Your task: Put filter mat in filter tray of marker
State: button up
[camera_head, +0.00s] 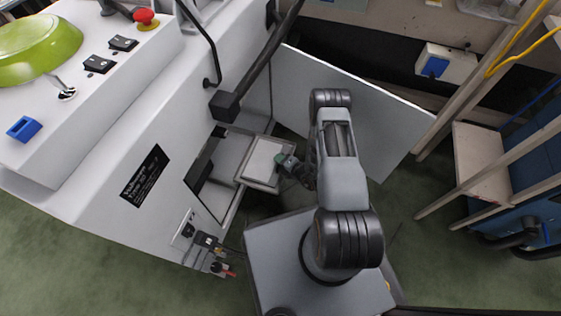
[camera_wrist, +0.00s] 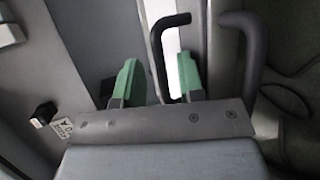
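The filter tray (camera_head: 241,180) is a grey-rimmed drawer that sticks out of the low opening in the white machine. A flat pale surface (camera_head: 264,158) fills its outer part; I cannot tell whether this is a filter mat or the tray's floor. My gripper (camera_head: 286,162) is at the tray's outer right end. In the wrist view its two green fingers stand apart (camera_wrist: 160,80), with a black bent handle (camera_wrist: 157,48) between them. A gap shows beside the handle, so the fingers do not look closed on it. No separate filter mat can be made out.
The white machine (camera_head: 110,130) fills the left, with an open door panel (camera_head: 350,110) behind my arm. A dark bar (camera_head: 255,75) slants above the opening. A second black bent handle (camera_wrist: 250,55) is right of the fingers. A wooden shelf (camera_head: 485,165) stands at right.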

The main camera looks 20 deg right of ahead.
jog(key=p+v, duration=0.4)
jog(key=v, duration=0.8)
jog(key=a+r+n+g+y, duration=0.3)
jog(key=a+r+n+g, duration=0.15)
jog(key=r+n, duration=0.7)
jog(key=a+r+n+g+y, duration=0.35)
jog(key=r+n+g, duration=0.25)
jog(key=r+n, duration=0.55)
jog(key=s+d+r+n+h, duration=0.1)
jog(key=s+r+n+h, duration=0.2)
jog(key=r+n+h, duration=0.3)
jog(key=s+d+r+n+t+h, duration=0.1)
jog(key=s+r+n+h, duration=0.3)
jog(key=n, duration=1.3)
notch_tip(320, 180, up, 6)
jog(key=h, duration=0.3)
jog(key=shift+d+t, duration=0.1)
jog(key=shift+t, duration=0.15)
